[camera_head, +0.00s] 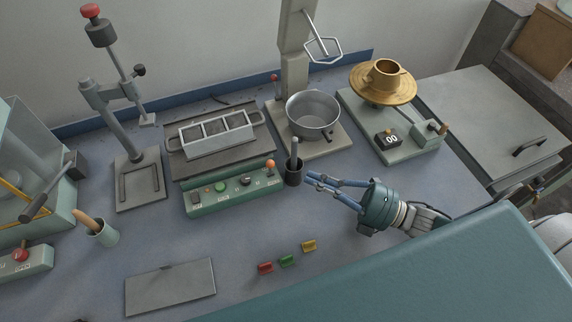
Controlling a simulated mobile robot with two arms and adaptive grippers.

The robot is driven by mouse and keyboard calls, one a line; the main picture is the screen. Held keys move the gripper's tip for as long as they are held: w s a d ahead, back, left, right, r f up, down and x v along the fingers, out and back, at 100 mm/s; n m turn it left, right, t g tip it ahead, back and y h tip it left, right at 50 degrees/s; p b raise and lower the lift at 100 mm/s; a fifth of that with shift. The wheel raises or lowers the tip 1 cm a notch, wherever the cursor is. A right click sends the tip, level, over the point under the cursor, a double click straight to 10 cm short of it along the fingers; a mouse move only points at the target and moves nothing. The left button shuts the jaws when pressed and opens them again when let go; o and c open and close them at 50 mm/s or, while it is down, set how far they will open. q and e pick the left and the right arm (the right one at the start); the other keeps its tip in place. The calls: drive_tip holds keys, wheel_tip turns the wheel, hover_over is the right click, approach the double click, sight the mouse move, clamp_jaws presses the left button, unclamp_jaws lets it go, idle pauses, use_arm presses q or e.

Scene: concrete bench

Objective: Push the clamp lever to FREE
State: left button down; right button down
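I cannot read a FREE mark, so I cannot tell for sure which lever is the clamp lever. An orange-knobbed lever (270,164) stands at the right end of the green control box (236,193). An orange-tipped lever (442,128) sits on the base of the brass turntable, and a red-knobbed lever (275,79) stands beside the column at the back. My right gripper (309,179) points left, its fingertips close together beside a dark cup (294,178); I see nothing held between them. My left gripper is out of view.
The dark cup, holding a grey rod (294,152), stands near the control box. A metal pot (313,113) and the brass turntable (383,84) stand behind. Red (265,268), green (287,260) and yellow (309,246) pieces lie in front.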

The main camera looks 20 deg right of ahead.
sight(273, 162)
drive_tip(key=shift+p+x, duration=0.85)
drive_tip(key=shift+x, duration=2.95)
drive_tip(key=shift+w+r, duration=0.15)
drive_tip(key=shift+w, duration=0.2)
drive_tip(key=shift+d, duration=0.1)
